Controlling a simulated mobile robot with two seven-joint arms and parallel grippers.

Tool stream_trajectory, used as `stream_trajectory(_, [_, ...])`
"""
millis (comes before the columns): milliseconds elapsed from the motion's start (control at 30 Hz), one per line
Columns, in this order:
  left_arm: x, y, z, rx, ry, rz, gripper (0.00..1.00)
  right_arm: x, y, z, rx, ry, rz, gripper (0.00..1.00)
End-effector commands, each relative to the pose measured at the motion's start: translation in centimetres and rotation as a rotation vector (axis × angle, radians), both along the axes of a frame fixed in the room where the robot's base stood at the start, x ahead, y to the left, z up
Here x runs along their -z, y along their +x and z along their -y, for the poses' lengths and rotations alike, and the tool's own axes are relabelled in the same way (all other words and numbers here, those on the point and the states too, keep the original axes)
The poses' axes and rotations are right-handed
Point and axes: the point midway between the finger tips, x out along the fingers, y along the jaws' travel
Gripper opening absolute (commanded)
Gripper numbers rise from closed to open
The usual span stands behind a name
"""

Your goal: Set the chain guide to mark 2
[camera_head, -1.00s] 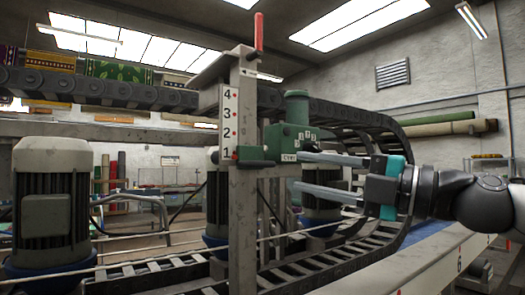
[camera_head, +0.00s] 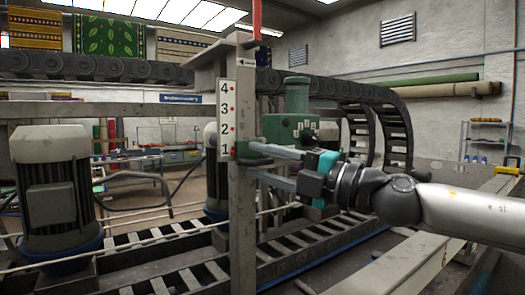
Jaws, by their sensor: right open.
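The chain guide is a green block (camera_head: 290,131) on an upright grey post (camera_head: 242,205). A white scale plate (camera_head: 227,120) on the post carries numbers 1 to 4 with red dots. The guide's dark green clamp (camera_head: 245,152) wraps the post level with mark 1. My right gripper (camera_head: 260,159) is open, its two fingers reaching in from the right. The fingertips lie at the clamp's right side, the upper one overlapping it in the picture. I cannot tell whether they touch. My left gripper is not in view.
A red-gripped lever (camera_head: 257,20) tops the post. A black cable chain (camera_head: 110,68) runs behind. A motor (camera_head: 52,190) stands at left. Chain tracks (camera_head: 160,275) run below, and a pale beam (camera_head: 400,265) lies at lower right.

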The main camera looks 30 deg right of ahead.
Motion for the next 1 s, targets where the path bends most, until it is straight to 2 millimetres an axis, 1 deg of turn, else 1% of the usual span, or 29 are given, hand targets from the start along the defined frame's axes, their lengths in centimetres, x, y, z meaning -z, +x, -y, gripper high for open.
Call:
stream_trajectory(67, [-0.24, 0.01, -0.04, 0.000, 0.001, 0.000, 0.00, -0.04, 0.12, -0.05, 0.000, 0.000, -0.001, 0.45])
stream_trajectory(333, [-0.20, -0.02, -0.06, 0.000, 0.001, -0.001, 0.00, 0.03, 0.16, -0.06, 0.001, 0.000, 0.000, 0.45])
stream_trajectory(367, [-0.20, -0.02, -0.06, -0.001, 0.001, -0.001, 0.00, 0.03, 0.16, -0.06, 0.001, 0.000, 0.000, 0.43])
stream_trajectory(733, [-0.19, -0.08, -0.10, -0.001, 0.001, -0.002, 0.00, 0.02, 0.14, -0.06, 0.001, 0.000, 0.000, 0.02])
stream_trajectory(767, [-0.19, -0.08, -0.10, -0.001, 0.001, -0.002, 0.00, 0.02, 0.15, -0.05, 0.001, 0.000, 0.000, 0.00])
stream_trajectory(1000, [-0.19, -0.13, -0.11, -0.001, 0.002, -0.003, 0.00, 0.04, 0.15, -0.06, 0.001, 0.001, -0.001, 0.00])
